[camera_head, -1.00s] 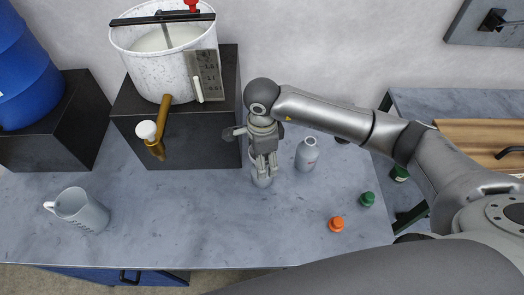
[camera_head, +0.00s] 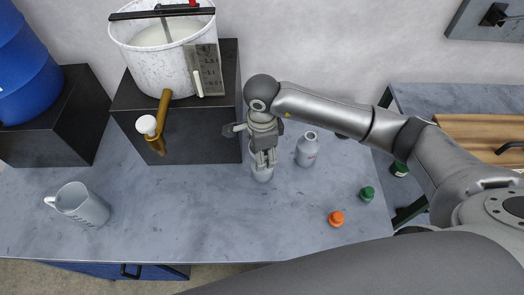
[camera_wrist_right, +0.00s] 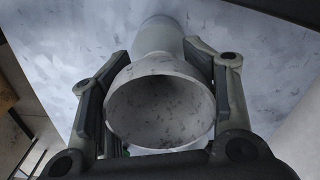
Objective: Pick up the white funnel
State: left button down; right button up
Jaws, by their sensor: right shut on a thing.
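The white funnel (camera_wrist_right: 160,108) shows in the right wrist view with its wide round mouth towards the camera. Its inside is off-white with dark specks. My right gripper (camera_wrist_right: 160,95) is shut on it, one finger on each side. A pale grey cylindrical body (camera_wrist_right: 158,35) shows behind the funnel; I cannot tell whether the two touch. In the head view my right gripper (camera_head: 264,160) points down over the table, and the fingers hide most of the funnel. A pale bottle-like thing (camera_head: 262,175) shows just under the fingertips. My left gripper is not in view.
A grey bottle (camera_head: 306,150) stands close right of my gripper. Orange (camera_head: 336,218) and green (camera_head: 367,194) caps lie further right. A black block (camera_head: 185,135) with a white bucket (camera_head: 150,68) and tap stands left. A measuring jug (camera_head: 82,205) is far left. The table's front middle is clear.

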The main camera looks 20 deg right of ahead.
jog(key=shift+r, duration=0.1)
jog(key=shift+r+b, duration=0.5)
jog(key=shift+b, duration=0.2)
jog(key=s+a+r+b, duration=0.3)
jog(key=s+r+b, duration=0.2)
jog(key=s+r, duration=0.6)
jog(key=s, duration=0.2)
jog(key=shift+s+a+r, duration=0.3)
jog(key=shift+a+r, duration=0.1)
